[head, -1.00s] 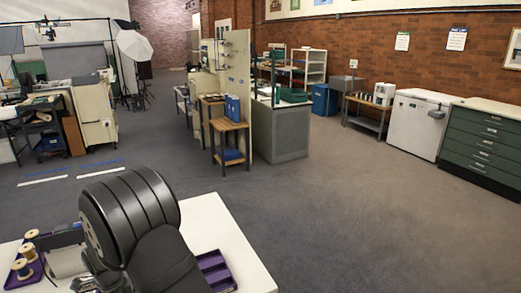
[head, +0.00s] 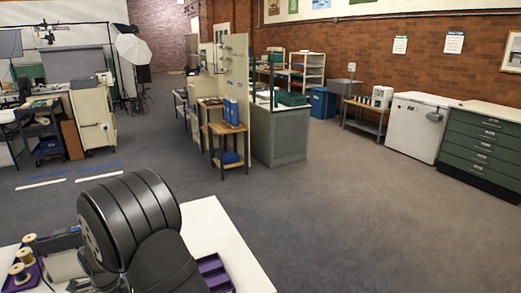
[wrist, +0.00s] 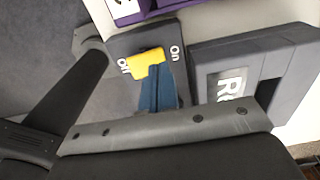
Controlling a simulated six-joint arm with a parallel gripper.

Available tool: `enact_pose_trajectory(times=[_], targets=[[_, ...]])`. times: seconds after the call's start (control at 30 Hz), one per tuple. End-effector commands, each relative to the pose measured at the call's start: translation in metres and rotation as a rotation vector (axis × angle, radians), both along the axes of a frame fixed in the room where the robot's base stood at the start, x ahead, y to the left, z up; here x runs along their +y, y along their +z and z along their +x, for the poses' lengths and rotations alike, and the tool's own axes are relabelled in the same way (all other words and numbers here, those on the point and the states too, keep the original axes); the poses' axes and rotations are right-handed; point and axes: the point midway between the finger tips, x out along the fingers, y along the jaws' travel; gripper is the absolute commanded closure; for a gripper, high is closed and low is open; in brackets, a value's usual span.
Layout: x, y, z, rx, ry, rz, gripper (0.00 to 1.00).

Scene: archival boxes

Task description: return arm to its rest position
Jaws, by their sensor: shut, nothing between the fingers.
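My arm fills the lower left of the head view, its thick black ribbed joint in front of the white table (head: 226,232). My gripper end is mostly hidden behind the arm in the head view. A purple tray (head: 216,272) shows on the table right of the arm. Several thread spools (head: 22,262) stand in a purple tray left of it.
A shelf unit with a pegboard panel (head: 237,75) stands mid-room. A green drawer cabinet (head: 483,150) and a white chest (head: 413,128) stand against the brick wall. The grey floor (head: 340,215) beyond the table is open. A purple edge (wrist: 125,8) shows at the wrist view's top.

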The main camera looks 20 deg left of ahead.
Motion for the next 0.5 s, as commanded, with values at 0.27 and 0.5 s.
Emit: enact_pose_trajectory(times=[0.27, 0.5], targets=[[0.001, 0.033, 0.000, -0.002, 0.001, 0.006, 1.00], [0.001, 0.081, 0.000, -0.002, 0.000, 0.005, 1.00]])
